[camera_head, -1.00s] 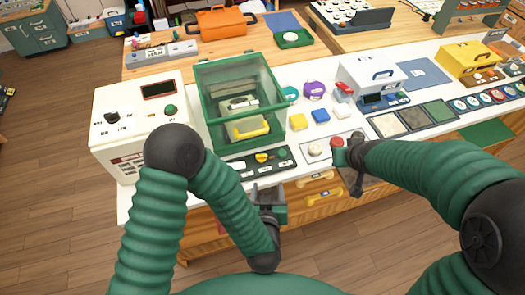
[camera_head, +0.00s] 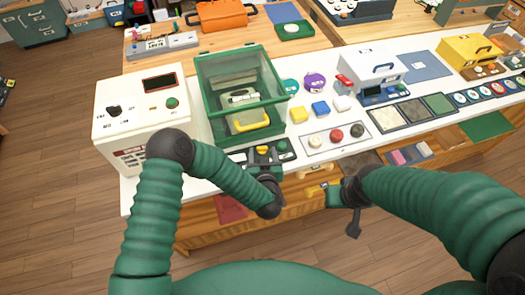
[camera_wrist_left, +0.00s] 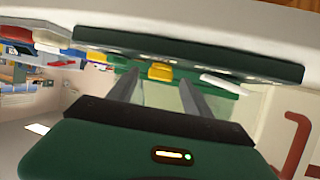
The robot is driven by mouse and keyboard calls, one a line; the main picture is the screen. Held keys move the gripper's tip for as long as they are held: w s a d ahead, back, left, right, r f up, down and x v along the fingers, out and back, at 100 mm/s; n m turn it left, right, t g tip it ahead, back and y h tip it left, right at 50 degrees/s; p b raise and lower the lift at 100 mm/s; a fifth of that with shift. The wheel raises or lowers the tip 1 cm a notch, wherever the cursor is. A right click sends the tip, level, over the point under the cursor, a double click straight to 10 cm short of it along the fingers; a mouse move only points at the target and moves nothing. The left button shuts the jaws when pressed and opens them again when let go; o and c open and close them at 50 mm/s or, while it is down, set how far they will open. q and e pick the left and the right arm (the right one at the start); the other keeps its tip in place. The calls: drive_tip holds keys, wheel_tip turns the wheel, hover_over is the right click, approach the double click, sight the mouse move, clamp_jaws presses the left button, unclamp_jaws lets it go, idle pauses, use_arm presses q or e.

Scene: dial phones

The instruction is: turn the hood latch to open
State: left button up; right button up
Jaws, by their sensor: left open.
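The green-framed clear hood (camera_head: 240,95) stands on the white counter, with a yellow-handled item visible inside. A dark control strip in front of it carries a small yellow knob (camera_head: 263,149), which I take for the latch; its turned position is unclear. My left gripper (camera_head: 265,158) is at this strip, partly hiding it. In the left wrist view, its open fingers (camera_wrist_left: 158,82) point at the yellow knob (camera_wrist_left: 160,72), one on each side; contact cannot be told. My right gripper (camera_head: 335,197) is in front of the counter edge, low and apart from the hood; its jaws are unclear.
A white box with a dark display (camera_head: 158,84) stands close left of the hood. A button panel (camera_head: 335,138) with white, red and black buttons lies to the right. Yellow, blue and white blocks (camera_head: 320,109) sit behind it. An open drawer (camera_head: 410,155) juts out at right.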

use_arm(q)
drive_tip(key=shift+w+f, duration=0.25)
drive_tip(key=shift+w, duration=0.35)
clamp_jaws()
drive_tip(key=shift+d+r+n+y, duration=0.1)
drive_tip(key=shift+d+n+y, duration=0.1)
drive_tip(key=shift+n+y, duration=0.45)
drive_tip(key=shift+d+n+g+y, duration=0.1)
drive_tip(key=shift+n+g+y, duration=0.3)
drive_tip(key=shift+n+y, duration=0.55)
unclamp_jaws()
drive_tip(key=shift+d, duration=0.1)
